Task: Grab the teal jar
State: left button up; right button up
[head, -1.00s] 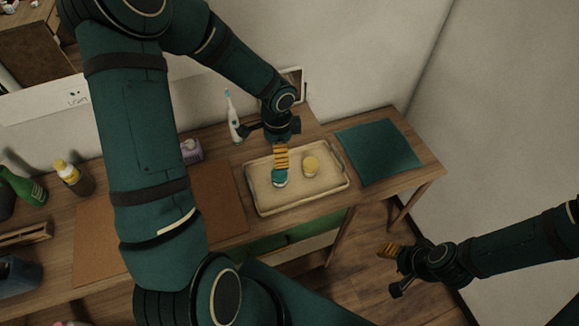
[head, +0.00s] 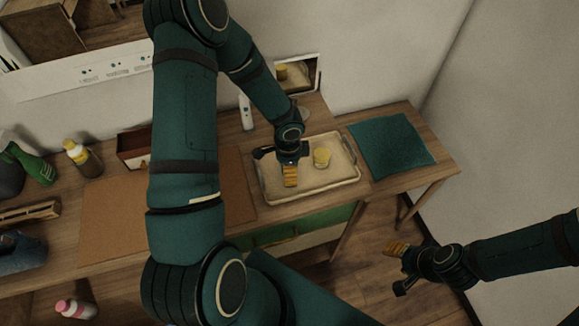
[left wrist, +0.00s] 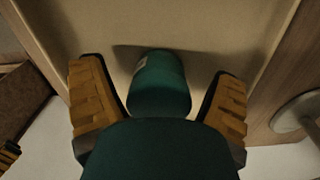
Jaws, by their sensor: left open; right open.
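The teal jar (left wrist: 160,80) shows in the left wrist view, standing between the two yellow-padded fingers of my left gripper (left wrist: 157,77), with a gap on each side. In the head view my left gripper (head: 290,181) is low over the left part of the cream tray (head: 270,197) and hides the jar. It is open and holds nothing. My right gripper (head: 397,248) is open and empty, over the floor in front of the table.
A teal mat (head: 392,146) lies right of the tray and a brown mat (head: 110,222) left of it. A white upright item (head: 246,113) stands behind the tray. A yellow-capped bottle (head: 78,153) and a green bottle (head: 31,163) stand at the far left.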

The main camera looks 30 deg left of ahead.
pick_arm(q)
jog(key=shift+f, duration=0.2)
jog(key=c, duration=1.3)
jog(key=shift+r, duration=0.15)
